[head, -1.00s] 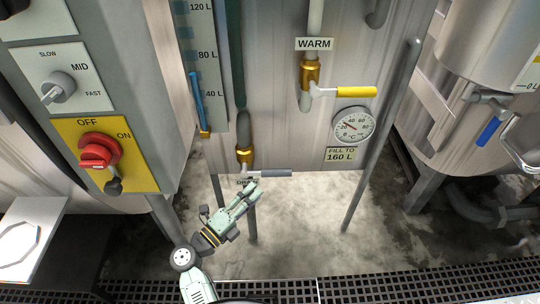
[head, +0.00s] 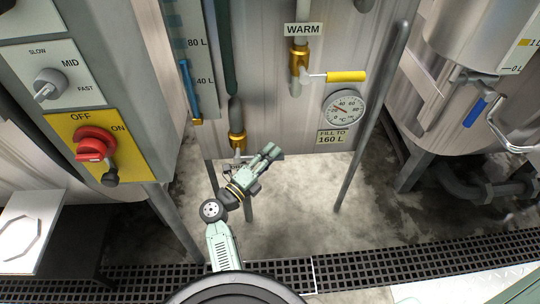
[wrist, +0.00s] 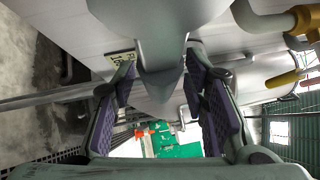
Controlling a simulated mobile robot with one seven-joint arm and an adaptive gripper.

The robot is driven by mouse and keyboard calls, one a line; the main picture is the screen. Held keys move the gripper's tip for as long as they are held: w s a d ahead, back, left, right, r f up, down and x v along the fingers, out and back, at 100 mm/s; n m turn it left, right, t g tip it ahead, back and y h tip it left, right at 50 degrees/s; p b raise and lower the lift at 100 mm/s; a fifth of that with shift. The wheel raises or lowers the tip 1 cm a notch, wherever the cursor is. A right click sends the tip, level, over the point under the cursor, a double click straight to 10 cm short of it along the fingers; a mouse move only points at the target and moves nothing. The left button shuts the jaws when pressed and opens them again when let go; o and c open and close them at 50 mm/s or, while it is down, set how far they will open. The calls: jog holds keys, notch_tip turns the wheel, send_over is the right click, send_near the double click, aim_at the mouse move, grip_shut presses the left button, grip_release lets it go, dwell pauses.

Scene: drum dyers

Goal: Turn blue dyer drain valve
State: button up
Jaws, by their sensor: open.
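The drain valve with its brass body (head: 237,142) is low on the front of the middle steel drum (head: 270,100). Its small label is mostly covered by my arm. My gripper (head: 268,153) is open at the valve's lever, just right of the brass body, and hides most of the lever in the head view. In the wrist view, a thick grey piece that looks like the lever's grip (wrist: 160,55) lies between my two open fingers (wrist: 160,105). I cannot tell whether either finger touches it.
Above is a WARM valve with a yellow handle (head: 346,76), beside a round thermometer (head: 344,109). A control panel with a red switch (head: 94,144) stands at left. A slanted drum leg (head: 370,120) is at right, near another drum's blue-handled valve (head: 475,111). The wet floor below is open.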

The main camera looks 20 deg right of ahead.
grip_shut()
dwell(0.5)
dwell(0.3)
